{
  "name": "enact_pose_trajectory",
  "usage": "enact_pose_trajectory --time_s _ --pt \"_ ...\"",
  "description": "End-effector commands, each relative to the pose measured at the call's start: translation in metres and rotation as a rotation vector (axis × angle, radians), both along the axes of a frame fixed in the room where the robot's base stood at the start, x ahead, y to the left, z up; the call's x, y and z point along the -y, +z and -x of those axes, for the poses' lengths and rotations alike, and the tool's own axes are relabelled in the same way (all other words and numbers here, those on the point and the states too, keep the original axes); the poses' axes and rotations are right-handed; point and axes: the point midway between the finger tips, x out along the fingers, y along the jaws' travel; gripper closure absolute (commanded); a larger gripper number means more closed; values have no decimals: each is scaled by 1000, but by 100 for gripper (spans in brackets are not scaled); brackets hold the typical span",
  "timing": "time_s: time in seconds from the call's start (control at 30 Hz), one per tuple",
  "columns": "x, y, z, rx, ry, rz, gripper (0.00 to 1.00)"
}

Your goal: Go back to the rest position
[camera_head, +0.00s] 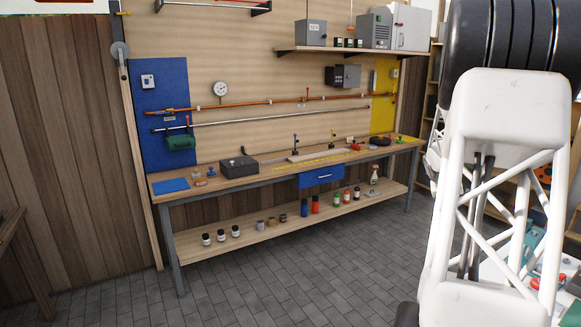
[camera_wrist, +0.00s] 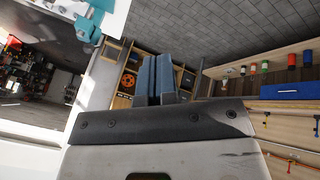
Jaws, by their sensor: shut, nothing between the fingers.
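My gripper (camera_wrist: 156,79) shows in the wrist view as two blue-grey fingers side by side, shut and with nothing between them. It points over the tiled floor, away from the workbench. In the head view a white link of my arm fills the right side; the gripper itself cannot be made out there. The wooden workbench (camera_head: 236,182) stands along the wall, apart from my gripper. Its blue drawer front (camera_head: 321,177) also shows at the right of the wrist view (camera_wrist: 291,91).
The lower shelf (camera_head: 265,238) holds several bottles and cans. A grey box (camera_head: 239,169) stands on the bench top. A wall shelf (camera_head: 345,49) carries several boxes. Pipes run along the back panel. Grey floor tiles (camera_head: 300,275) in front of the bench are clear.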

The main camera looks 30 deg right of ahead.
Motion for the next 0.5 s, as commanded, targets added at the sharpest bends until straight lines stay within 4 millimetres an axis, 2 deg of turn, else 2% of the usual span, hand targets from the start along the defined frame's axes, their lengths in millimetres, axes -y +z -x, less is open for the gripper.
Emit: enact_pose_trajectory --time_s 0.03,0.2,0.5 --pt "-21 9 -11 4 19 -3 100" --pt "-87 31 -37 12 78 -23 100" --pt "-206 62 -64 23 183 -61 100"
